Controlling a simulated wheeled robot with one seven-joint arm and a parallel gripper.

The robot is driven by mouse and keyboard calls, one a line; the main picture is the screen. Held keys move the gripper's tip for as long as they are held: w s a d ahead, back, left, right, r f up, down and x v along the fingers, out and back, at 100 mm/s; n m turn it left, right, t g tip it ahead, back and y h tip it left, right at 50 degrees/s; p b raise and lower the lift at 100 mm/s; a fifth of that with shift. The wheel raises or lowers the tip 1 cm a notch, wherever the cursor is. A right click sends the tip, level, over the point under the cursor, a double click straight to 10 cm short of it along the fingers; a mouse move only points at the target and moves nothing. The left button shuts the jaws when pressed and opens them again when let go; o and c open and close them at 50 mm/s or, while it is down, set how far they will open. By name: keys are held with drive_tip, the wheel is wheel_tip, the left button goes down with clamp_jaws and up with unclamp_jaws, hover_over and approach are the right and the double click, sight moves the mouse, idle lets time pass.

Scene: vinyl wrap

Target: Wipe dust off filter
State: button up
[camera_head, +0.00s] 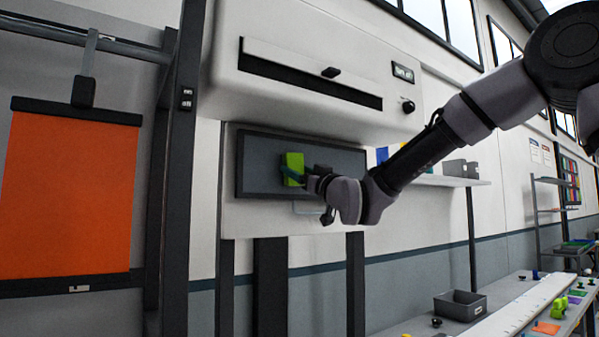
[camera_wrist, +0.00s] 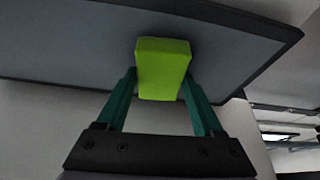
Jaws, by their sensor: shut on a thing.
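The filter (camera_head: 262,155) is a flat grey panel in a dark frame, set upright in the white machine below its slot. In the wrist view, its grey face (camera_wrist: 70,45) fills the upper part. My gripper (camera_head: 297,172) is in front of the panel and shut on a lime green block (camera_head: 292,163). In the wrist view, the teal fingers of my gripper (camera_wrist: 162,90) hold the green block (camera_wrist: 162,68) from both sides. The block's far end is at the panel face; I cannot tell whether it touches. No dust can be made out on the panel.
The machine's body (camera_head: 300,50) with a dark slot and knob overhangs the panel. An orange sheet (camera_head: 68,195) hangs at the left. A grey bin (camera_head: 460,304) and small coloured items stand on a table at lower right. A shelf (camera_head: 440,181) is behind my arm.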

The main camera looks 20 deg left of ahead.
sight(335, 171)
drive_tip(key=shift+w+a, duration=0.15)
drive_tip(key=shift+a, duration=0.05)
drive_tip(key=shift+w+d, duration=1.75)
drive_tip(key=shift+w, duration=0.3)
drive_tip(key=shift+w+d, duration=1.7)
drive_tip(key=shift+w, duration=0.35)
drive_tip(key=shift+w+d, duration=1.75)
drive_tip(key=shift+w, duration=0.3)
drive_tip(key=shift+s, duration=0.1)
